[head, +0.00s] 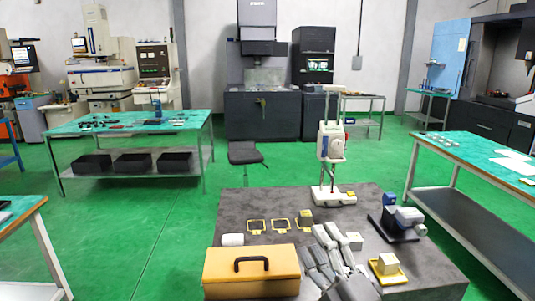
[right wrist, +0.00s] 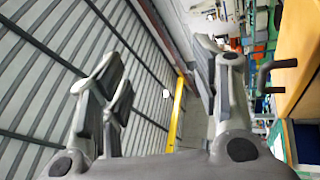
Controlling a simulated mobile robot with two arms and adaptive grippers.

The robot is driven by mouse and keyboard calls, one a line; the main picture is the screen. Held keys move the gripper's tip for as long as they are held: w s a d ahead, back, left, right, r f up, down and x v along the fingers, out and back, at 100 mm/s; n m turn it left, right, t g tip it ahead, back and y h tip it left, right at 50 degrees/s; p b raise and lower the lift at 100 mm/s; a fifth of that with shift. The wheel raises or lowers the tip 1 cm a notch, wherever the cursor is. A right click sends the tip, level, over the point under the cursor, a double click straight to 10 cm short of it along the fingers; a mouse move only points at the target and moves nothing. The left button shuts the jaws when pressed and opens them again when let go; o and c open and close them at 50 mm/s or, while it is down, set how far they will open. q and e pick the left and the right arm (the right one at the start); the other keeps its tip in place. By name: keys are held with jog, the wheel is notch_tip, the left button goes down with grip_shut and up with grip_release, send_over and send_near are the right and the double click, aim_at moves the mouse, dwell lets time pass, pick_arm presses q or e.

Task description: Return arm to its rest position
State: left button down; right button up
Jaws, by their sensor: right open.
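My right gripper (head: 330,243) is at the front of the dark grey table (head: 230,205) in the head view, just right of the orange toolbox (head: 252,272). Its fingers point away from me, spread apart, with nothing between them. In the right wrist view the right gripper (right wrist: 158,75) also shows open and empty, with fingers at left and right. Its height above the tabletop is hard to tell. My left gripper is in neither view.
Yellow-framed pieces (head: 280,225) and a white block (head: 232,240) lie behind the toolbox. A white device on a stand (head: 332,145) rises at the back. A black-based device (head: 395,228) and a yellow tray (head: 400,279) with a pale block are to the right. Green floor surrounds the table.

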jog(key=s+d+f+m+g+h, duration=0.2)
jog(key=s+d+f+m+h, duration=0.1)
jog(key=f+m, duration=0.3)
jog(key=s+d+f+m+g+h, duration=0.2)
jog(key=d+f+m+g+h, duration=0.15)
jog(key=f, duration=0.35)
jog(key=s+d+f+m+g+h, duration=0.2)
jog(key=s+d+f+m+h, duration=0.15)
jog(key=f, duration=0.35)
jog(key=s+f+m+g+y, duration=0.1)
jog(key=s+f+m+g, duration=0.2)
jog(key=s+f+g, duration=0.5)
jog(key=s+f+m+g, duration=0.1)
jog(key=s+f+m, duration=0.25)
jog(key=s, duration=0.85)
notch_tip(320, 180, down, 28)
jog(key=s+g, duration=0.1)
jog(key=g, duration=0.1)
jog(key=s+d+f+n, duration=0.1)
jog(key=s+d+f, duration=0.2)
jog(key=s+f, duration=1.2)
jog(key=shift+s+g, duration=0.35)
jog(key=shift+s, duration=0.15)
jog(key=shift+d, duration=0.1)
